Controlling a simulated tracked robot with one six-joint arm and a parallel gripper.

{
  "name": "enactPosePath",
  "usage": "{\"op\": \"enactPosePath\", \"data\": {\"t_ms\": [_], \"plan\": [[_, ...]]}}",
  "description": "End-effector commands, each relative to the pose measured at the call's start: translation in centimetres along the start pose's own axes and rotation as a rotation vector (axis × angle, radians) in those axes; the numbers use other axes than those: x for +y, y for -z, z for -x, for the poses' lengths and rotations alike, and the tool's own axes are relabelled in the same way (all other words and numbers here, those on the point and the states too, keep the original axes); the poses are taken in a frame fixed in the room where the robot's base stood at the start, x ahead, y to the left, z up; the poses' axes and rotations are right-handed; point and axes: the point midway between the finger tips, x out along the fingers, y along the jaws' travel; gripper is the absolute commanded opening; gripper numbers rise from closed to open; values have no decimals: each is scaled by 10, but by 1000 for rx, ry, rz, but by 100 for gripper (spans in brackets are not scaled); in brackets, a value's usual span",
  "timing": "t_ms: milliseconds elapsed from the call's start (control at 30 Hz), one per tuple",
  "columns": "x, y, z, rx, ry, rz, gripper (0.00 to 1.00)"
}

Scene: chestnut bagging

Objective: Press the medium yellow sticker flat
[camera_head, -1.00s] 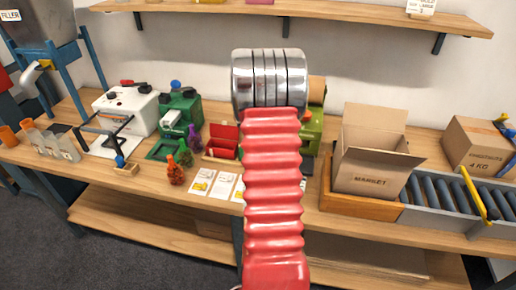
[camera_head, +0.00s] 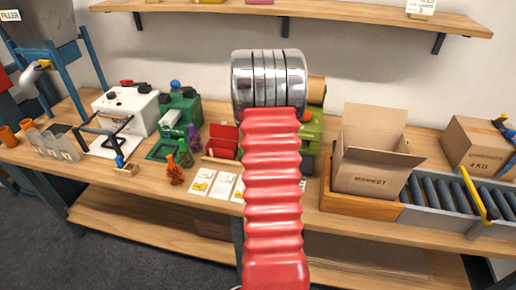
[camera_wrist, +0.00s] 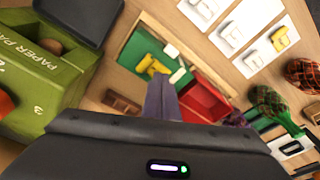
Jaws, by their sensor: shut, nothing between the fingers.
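My gripper (camera_wrist: 160,82) shows in the wrist view as two grey-purple fingers closed together, with nothing seen between them. Their tips are over or beside a yellow piece (camera_wrist: 150,66) on a green board (camera_wrist: 133,52); I cannot tell whether they touch it. In the wrist view, white cards lie at the upper right. I cannot tell which yellow piece is the medium sticker. In the head view, my red arm hides the gripper and green board.
A red box (camera_wrist: 205,100) adjoins the green board. Mesh bags, including a red one (camera_wrist: 303,75), stand near the cards. In the head view, an open market carton (camera_head: 372,175) stands right of my arm.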

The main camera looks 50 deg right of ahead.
Motion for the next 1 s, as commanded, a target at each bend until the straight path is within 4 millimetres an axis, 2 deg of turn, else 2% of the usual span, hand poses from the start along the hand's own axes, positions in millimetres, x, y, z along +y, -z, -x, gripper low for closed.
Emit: {"op": "enactPosePath", "data": {"t_ms": [1000], "plan": [[0, -1, -7, -1, 0, 1, 0]]}}
